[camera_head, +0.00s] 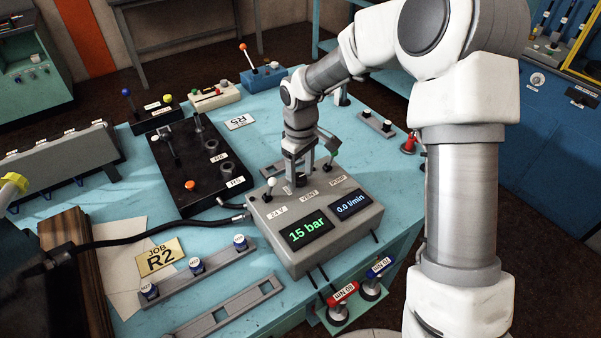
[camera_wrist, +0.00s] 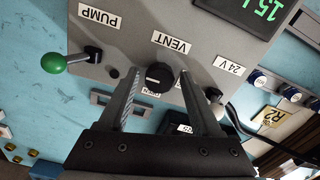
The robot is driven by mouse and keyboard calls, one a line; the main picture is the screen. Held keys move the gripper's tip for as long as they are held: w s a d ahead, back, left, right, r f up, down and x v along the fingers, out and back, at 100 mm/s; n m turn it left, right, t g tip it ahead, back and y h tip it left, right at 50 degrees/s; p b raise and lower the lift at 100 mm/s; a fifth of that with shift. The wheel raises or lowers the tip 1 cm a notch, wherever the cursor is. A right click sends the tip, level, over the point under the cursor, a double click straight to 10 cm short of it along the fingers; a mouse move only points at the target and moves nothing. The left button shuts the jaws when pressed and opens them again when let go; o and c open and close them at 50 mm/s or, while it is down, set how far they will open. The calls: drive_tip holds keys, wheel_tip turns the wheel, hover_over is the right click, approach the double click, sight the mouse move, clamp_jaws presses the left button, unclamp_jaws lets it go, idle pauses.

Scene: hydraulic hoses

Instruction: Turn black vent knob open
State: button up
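The black vent knob (camera_wrist: 159,77) sits on the grey control box (camera_head: 322,220), beside the VENT label (camera_wrist: 171,42). A small label (camera_wrist: 151,92), partly hidden, lies on the knob's other side. My gripper (camera_wrist: 157,82) is open, with one finger on each side of the knob and a gap visible on both sides. In the head view my gripper (camera_head: 297,178) points down at the box's back edge, and the knob is hidden there. The box displays read 15 bar (camera_head: 307,231) and 0.0 l/min (camera_head: 352,204).
A green-tipped PUMP lever (camera_wrist: 55,63) and a white-tipped 24 V lever (camera_head: 271,186) flank the knob. A black valve block (camera_head: 190,165) stands left of the box. A black hose (camera_head: 150,233) runs to the box. Red and blue tagged couplings (camera_head: 342,294) hang at the bench front.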

clamp_jaws()
drive_tip(key=shift+m, duration=0.3)
drive_tip(key=m+b, duration=0.2)
drive_tip(key=m, duration=0.1)
drive_tip(key=shift+a+f+m, duration=0.1)
drive_tip(key=shift+m, duration=0.3)
drive_tip(key=m+b, duration=0.1)
drive_tip(key=m, duration=0.3)
drive_tip(key=shift+m, duration=0.3)
drive_tip(key=m+b, duration=0.1)
drive_tip(key=m, duration=0.3)
drive_tip(key=shift+a, duration=0.15)
drive_tip(key=shift+m, duration=2.4)
